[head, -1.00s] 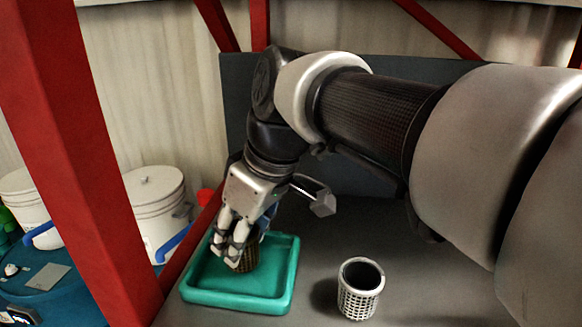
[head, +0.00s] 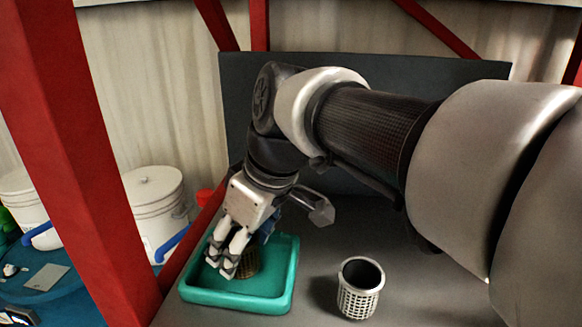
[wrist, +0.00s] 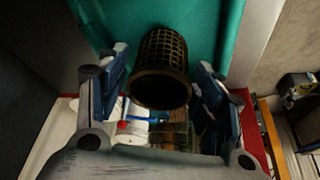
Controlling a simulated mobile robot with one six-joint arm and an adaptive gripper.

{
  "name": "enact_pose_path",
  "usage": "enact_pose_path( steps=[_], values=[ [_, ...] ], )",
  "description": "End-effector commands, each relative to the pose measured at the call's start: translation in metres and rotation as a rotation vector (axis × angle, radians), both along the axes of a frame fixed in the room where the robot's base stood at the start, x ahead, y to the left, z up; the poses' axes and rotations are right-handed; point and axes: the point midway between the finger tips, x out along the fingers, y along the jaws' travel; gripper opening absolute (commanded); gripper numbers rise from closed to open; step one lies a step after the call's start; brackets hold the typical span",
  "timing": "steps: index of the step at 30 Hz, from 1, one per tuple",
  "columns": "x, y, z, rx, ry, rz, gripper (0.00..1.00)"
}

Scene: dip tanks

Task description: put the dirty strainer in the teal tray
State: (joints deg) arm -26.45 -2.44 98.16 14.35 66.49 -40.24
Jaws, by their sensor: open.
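The dirty strainer (head: 249,262), a brownish mesh basket, is inside the teal tray (head: 240,300), partly hidden behind my fingers in the head view. In the wrist view the dirty strainer (wrist: 162,68) shows its dark round mouth toward me, with the teal tray (wrist: 215,25) behind it. My gripper (head: 228,268) is over the tray, its fingers low beside the strainer. In the wrist view my gripper (wrist: 163,85) is open, with a finger on each side of the strainer and visible gaps between.
A clean pale strainer (head: 360,288) stands upright on the grey bench (head: 325,245), right of the tray. A red post (head: 75,150) rises at the left, with white buckets (head: 155,205) behind it. A dark panel (head: 430,90) backs the bench.

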Motion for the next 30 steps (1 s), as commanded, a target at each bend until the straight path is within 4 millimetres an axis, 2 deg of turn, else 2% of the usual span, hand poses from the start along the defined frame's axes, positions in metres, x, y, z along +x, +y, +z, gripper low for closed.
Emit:
enact_pose_path(
  steps=[5,8,21,24,30],
  values=[
    [0.000,0.000,0.002,0.000,0.000,0.000,0.61],
    [0.000,-0.002,0.010,0.001,-0.003,-0.001,0.61],
    [-0.016,-0.032,0.091,0.002,-0.003,-0.002,0.61],
    [-0.018,-0.037,0.104,0.000,-0.001,0.000,0.61],
    [-0.021,-0.041,0.114,0.000,0.000,-0.001,0.61]
  ],
)
